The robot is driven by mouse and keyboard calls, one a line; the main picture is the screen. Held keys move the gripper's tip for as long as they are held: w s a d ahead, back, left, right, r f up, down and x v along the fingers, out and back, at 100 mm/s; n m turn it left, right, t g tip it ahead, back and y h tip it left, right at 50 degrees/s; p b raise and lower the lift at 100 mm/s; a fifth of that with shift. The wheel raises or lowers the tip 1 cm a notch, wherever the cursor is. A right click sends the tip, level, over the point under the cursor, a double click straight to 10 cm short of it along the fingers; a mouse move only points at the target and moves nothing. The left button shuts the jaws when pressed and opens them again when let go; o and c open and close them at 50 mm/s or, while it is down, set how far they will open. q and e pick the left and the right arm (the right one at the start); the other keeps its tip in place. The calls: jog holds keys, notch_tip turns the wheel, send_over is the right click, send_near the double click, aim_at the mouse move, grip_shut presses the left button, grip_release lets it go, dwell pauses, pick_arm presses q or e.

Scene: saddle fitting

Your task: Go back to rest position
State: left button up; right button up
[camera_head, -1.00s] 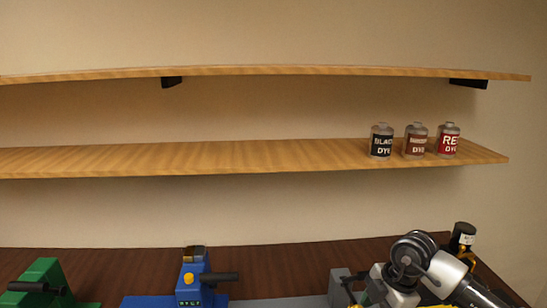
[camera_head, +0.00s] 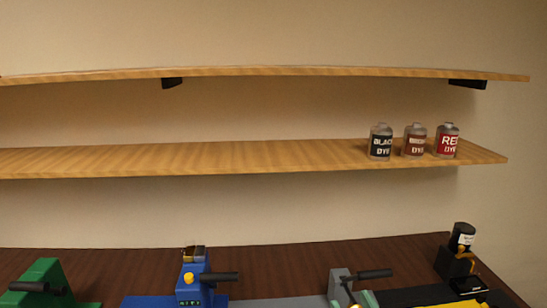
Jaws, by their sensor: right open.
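A small dark and yellow part low at the right, cut off by the bottom edge, seems to be my right gripper (camera_head: 468,285). It is open and holds nothing that I can see; its fingertips are hard to make out. It is close to the black stand with a dark bottle (camera_head: 462,238) at the right end of the brown table (camera_head: 290,257). My left gripper is not in view.
A green device (camera_head: 42,275), a blue device (camera_head: 192,278) and a grey device (camera_head: 340,280) line the table's lower edge. Black (camera_head: 381,142), brown (camera_head: 414,140) and red (camera_head: 447,140) dye jars stand on the lower shelf (camera_head: 200,158). The upper shelf (camera_head: 300,71) is empty.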

jog(key=s+d+f+m+g+h, duration=0.2)
jog(key=s+d+f+g+h, duration=0.15)
jog(key=f, duration=0.25)
jog(key=s+d+f+m+g+h, duration=0.2)
jog(key=s+d+f+g+h, duration=0.15)
jog(key=f, duration=0.25)
jog(key=s+f+n+g+y, duration=0.1)
jog(key=s+f+g, duration=0.35)
jog(key=s, duration=0.35)
jog(key=s+f+g+y, duration=0.1)
jog(key=s+f+g, duration=0.3)
jog(key=s, duration=0.5)
notch_tip(320, 180, down, 28)
jog(key=g+b, duration=0.2)
jog(key=b, duration=0.3)
jog(key=s+d+f+b, duration=0.1)
jog(key=s+f+b, duration=0.1)
jog(key=s+f, duration=0.6)
jog(key=s+d+f+g+b, duration=0.1)
jog(key=s+f+b, duration=0.1)
jog(key=s+f, duration=0.6)
notch_tip(320, 180, down, 6)
jog(key=shift+f+n, duration=0.2)
jog(key=shift+n, duration=0.1)
jog(key=shift+s, duration=0.1)
